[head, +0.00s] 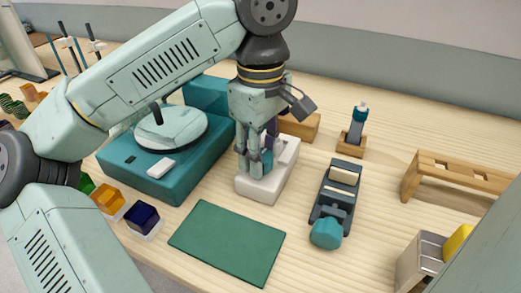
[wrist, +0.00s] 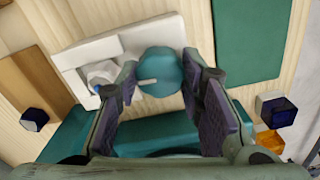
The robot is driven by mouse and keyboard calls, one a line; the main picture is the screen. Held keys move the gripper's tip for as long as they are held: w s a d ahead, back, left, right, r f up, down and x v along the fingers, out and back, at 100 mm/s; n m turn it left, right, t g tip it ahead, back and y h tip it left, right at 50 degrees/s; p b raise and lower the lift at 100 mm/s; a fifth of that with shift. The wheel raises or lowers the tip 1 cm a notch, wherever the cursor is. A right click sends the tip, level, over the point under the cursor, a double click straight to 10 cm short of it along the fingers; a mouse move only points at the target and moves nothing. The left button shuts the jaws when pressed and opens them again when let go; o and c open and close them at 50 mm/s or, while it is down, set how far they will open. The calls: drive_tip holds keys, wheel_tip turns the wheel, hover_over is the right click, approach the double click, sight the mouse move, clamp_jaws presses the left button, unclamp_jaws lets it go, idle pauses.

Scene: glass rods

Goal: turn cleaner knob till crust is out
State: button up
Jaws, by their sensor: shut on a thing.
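The cleaner is a white block (head: 265,188) on the table with a round teal knob (wrist: 160,72). A pale pointer mark on the knob points left in the wrist view. My gripper (head: 255,172) reaches straight down over the cleaner. In the wrist view my gripper (wrist: 158,80) has its dark pads on either side of the knob, shut on it. The white block (wrist: 82,58) shows to the left there, with a short white cylinder (wrist: 102,73) beside the knob. I cannot make out any crust. The fingers hide most of the knob in the head view.
A teal machine with a round pale plate (head: 172,132) stands close left. A green mat (head: 228,241) lies in front. A dark device with a teal knob (head: 335,200) stands to the right, with a wooden rack (head: 455,178) beyond.

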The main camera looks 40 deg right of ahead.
drive_tip(key=m, duration=0.6)
drive_tip(key=shift+r+p, duration=0.1)
drive_tip(key=shift+p, duration=0.3)
drive_tip(key=m, duration=0.6)
drive_tip(key=shift+d+m+p, duration=0.1)
drive_tip(key=shift+m+p, duration=0.2)
drive_tip(key=shift+p, duration=0.1)
drive_tip(key=m, duration=0.4)
drive_tip(key=shift+m, duration=0.3)
drive_tip(key=shift+m+p, duration=0.4)
drive_tip(key=shift+m, duration=1.4)
drive_tip(key=o, duration=0.9)
